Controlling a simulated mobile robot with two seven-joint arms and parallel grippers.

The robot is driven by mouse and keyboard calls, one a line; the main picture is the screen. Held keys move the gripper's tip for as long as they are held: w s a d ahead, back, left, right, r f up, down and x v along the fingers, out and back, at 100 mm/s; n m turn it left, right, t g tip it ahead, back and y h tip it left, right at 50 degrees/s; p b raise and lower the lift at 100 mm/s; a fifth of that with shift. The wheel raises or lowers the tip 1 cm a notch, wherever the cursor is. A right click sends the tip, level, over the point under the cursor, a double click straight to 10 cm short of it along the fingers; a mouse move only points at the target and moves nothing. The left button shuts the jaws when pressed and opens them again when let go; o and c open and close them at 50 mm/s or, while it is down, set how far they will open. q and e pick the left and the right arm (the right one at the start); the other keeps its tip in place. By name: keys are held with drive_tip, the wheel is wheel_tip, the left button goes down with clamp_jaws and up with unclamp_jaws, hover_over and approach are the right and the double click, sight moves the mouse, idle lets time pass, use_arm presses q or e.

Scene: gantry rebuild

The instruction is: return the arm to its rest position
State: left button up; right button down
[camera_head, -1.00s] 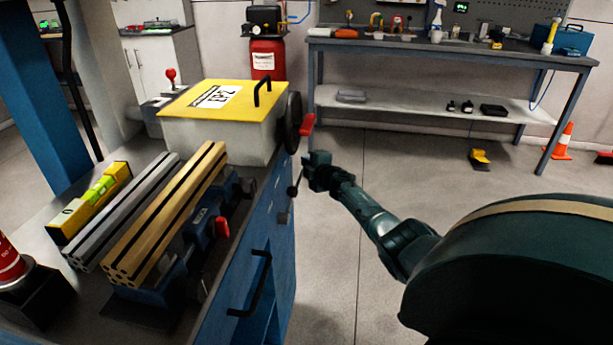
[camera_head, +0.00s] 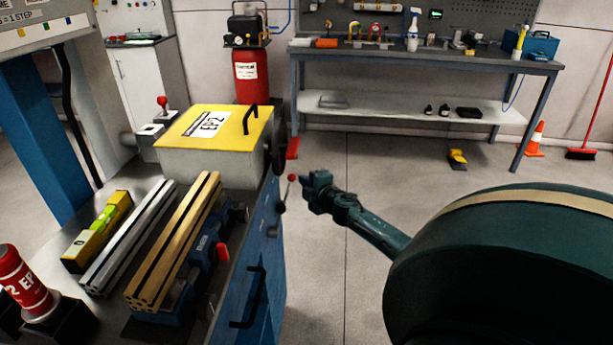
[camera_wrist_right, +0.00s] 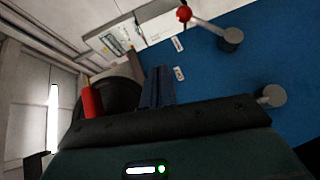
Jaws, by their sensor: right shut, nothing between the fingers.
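My right gripper (camera_head: 308,188) is at the middle of the head view, its arm coming in from the right. It is shut and empty. It hangs over the floor, just right of the blue cabinet (camera_head: 262,240) and close to a red-knobbed lever (camera_head: 291,179) on the cabinet's side; I cannot tell the exact gap. In the right wrist view the shut fingers (camera_wrist_right: 158,88) point toward the blue cabinet side, and the red knob (camera_wrist_right: 184,13) shows at the top. My left gripper is not in view.
A yellow-lidded box (camera_head: 215,165), aluminium profiles (camera_head: 130,240), brass-coloured profiles (camera_head: 178,245), a spirit level (camera_head: 97,232) and a red cylinder (camera_head: 25,285) are on the cabinet top. A workbench (camera_head: 430,62) stands behind. The floor (camera_head: 330,270) between is clear.

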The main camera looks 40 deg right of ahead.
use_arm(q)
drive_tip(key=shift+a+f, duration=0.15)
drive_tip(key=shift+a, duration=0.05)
use_arm(e)
drive_tip(key=shift+s+a+r, duration=0.15)
drive_tip(key=shift+s+r, duration=0.05)
drive_tip(key=shift+s, duration=0.15)
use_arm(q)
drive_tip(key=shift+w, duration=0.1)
